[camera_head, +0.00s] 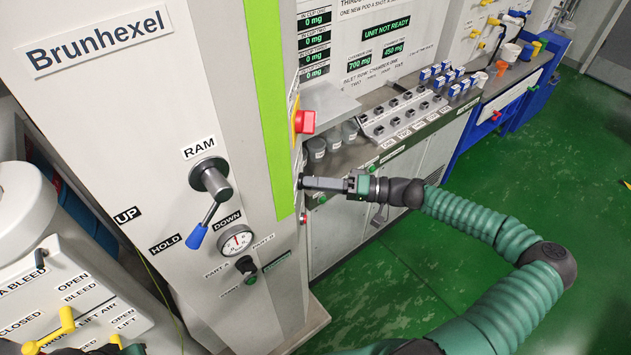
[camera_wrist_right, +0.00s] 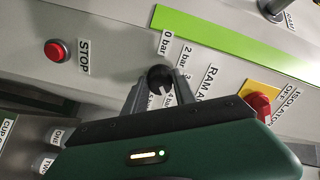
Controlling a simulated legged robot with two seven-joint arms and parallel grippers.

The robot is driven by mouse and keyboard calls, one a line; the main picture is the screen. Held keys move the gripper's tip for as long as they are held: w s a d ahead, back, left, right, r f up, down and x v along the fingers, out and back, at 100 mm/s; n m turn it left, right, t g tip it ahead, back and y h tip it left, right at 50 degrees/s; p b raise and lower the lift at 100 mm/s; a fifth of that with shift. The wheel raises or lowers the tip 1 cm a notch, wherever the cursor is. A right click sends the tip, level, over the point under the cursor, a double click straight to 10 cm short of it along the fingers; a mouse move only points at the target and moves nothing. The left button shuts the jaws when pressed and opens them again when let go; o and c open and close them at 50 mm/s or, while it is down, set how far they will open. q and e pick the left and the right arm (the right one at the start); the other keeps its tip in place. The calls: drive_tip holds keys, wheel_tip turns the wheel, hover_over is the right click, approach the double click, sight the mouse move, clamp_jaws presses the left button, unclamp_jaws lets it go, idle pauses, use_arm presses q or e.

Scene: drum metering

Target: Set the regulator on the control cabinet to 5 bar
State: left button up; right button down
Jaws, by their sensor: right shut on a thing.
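The regulator is a small black round knob (camera_wrist_right: 159,77) on the side face of the grey control cabinet (camera_head: 130,110). Labels reading 0 bar, 2 bar and 4 bar show around it in the right wrist view, with a "RAM A..." label (camera_wrist_right: 208,82) beside them. My right gripper (camera_wrist_right: 160,84) is shut on the knob, one finger on each side. In the head view, my right gripper (camera_head: 305,183) reaches the cabinet's side from the right, and the knob is hidden there. I cannot read the knob's pointer. Dark shapes at the head view's bottom left may be part of my left gripper.
A red stop button (camera_wrist_right: 55,50) and a red isolator switch (camera_wrist_right: 259,104) flank the knob. The cabinet front carries a blue-handled RAM lever (camera_head: 205,225) and a round gauge (camera_head: 235,240). A bench with switches (camera_head: 410,110) stands behind my right gripper. Green floor lies open at right.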

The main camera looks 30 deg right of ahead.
drive_tip(key=shift+d+r+m+p, duration=0.1)
drive_tip(key=shift+m+p, duration=1.05)
drive_tip(key=shift+m, duration=1.35)
drive_tip(key=shift+r+m+p, duration=0.1)
drive_tip(key=shift+m+p, duration=1.05)
drive_tip(key=shift+m, duration=1.35)
drive_tip(key=shift+f, duration=0.1)
drive_tip(key=c, duration=1.3)
unclamp_jaws()
drive_tip(key=shift+o, duration=1.3)
drive_tip(key=shift+w+f, duration=0.1)
drive_tip(key=shift+w+d, duration=0.1)
drive_tip(key=shift+d, duration=0.05)
